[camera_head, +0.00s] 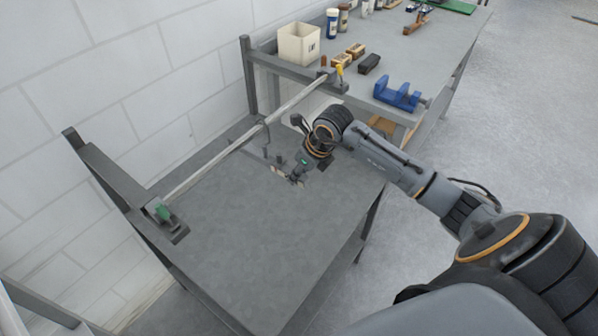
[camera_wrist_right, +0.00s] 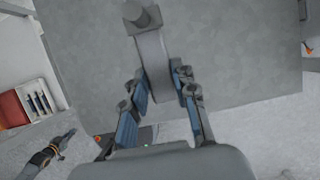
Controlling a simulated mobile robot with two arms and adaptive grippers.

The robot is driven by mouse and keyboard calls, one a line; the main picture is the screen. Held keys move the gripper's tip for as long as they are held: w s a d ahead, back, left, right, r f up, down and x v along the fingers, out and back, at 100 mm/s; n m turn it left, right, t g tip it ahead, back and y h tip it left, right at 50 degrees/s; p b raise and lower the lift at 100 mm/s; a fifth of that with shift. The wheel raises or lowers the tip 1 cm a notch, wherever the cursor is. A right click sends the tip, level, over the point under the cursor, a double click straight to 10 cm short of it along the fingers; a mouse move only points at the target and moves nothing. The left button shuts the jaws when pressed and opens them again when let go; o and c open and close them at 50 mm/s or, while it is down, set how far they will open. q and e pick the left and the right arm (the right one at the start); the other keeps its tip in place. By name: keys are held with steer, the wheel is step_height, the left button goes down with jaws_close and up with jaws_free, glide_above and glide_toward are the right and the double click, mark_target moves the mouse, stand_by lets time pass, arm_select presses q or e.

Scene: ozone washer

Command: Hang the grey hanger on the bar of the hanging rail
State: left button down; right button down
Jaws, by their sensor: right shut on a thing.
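The hanging rail's bar (camera_head: 215,162) runs between two end brackets above a grey table, beside the wall. My right gripper (camera_head: 286,174) is low over the table, just right of the bar. In the right wrist view, my right gripper (camera_wrist_right: 165,105) is shut on a grey curved piece, apparently the grey hanger (camera_wrist_right: 153,62). In the head view a thin grey hook shape (camera_head: 265,138) is at the middle of the bar; I cannot tell whether it rests on it. What seems to be my left gripper (camera_wrist_right: 66,138) is small at the lower left of the wrist view.
A second table behind holds a cream box (camera_head: 299,44), a blue vise (camera_head: 397,95) and several small blocks and jars. The front table's top (camera_head: 240,235) is bare. A white wall runs along the left, with open floor at the right.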

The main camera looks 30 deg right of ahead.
steer(key=c, duration=1)
jaws_free()
steer(key=shift+r, duration=0.1)
steer(key=v, duration=1.2)
